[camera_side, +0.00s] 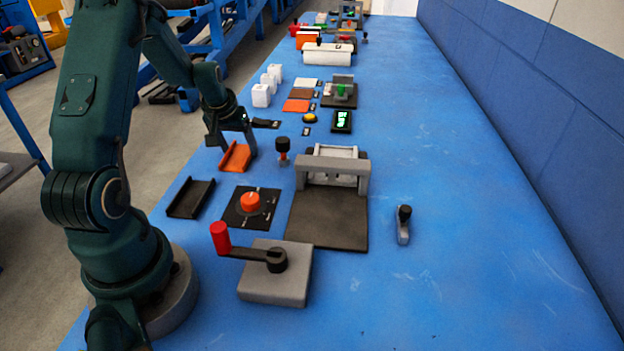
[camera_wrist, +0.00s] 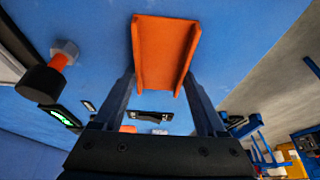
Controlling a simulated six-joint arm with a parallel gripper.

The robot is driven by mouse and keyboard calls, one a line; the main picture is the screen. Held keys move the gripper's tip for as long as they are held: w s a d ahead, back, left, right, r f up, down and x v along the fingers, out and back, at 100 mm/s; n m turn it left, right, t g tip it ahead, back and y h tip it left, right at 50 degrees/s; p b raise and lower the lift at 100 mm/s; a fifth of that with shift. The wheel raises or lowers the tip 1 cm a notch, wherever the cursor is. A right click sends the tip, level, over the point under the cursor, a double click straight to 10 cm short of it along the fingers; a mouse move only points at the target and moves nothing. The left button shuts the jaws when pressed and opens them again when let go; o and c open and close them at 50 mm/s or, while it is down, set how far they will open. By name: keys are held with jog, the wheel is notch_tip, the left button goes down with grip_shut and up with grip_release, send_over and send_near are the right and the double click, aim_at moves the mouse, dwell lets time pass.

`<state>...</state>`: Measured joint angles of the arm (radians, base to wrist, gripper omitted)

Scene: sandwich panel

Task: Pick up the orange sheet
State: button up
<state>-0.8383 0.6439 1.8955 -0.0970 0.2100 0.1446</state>
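The orange sheet (camera_side: 235,157) is a shallow channel with raised long sides, lying on the blue table near my arm. In the wrist view the orange sheet (camera_wrist: 165,50) fills the upper middle. My gripper (camera_side: 236,133) is just above its far end, pointing down. In the wrist view my gripper (camera_wrist: 160,85) has its fingers spread, one on either side of the sheet's lower end. I cannot tell whether the fingers touch it. A part of the far end is hidden by the gripper in the side view.
A black tray (camera_side: 190,198) lies in front of the sheet. A dial with an orange knob (camera_side: 250,202), a small post (camera_side: 283,151), a press (camera_side: 333,171) and a red-handled crank (camera_side: 275,272) stand nearby. Flat coloured sheets (camera_side: 298,105) lie farther back. The table's right side is mostly clear.

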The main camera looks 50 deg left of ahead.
jog(key=c, duration=0.4)
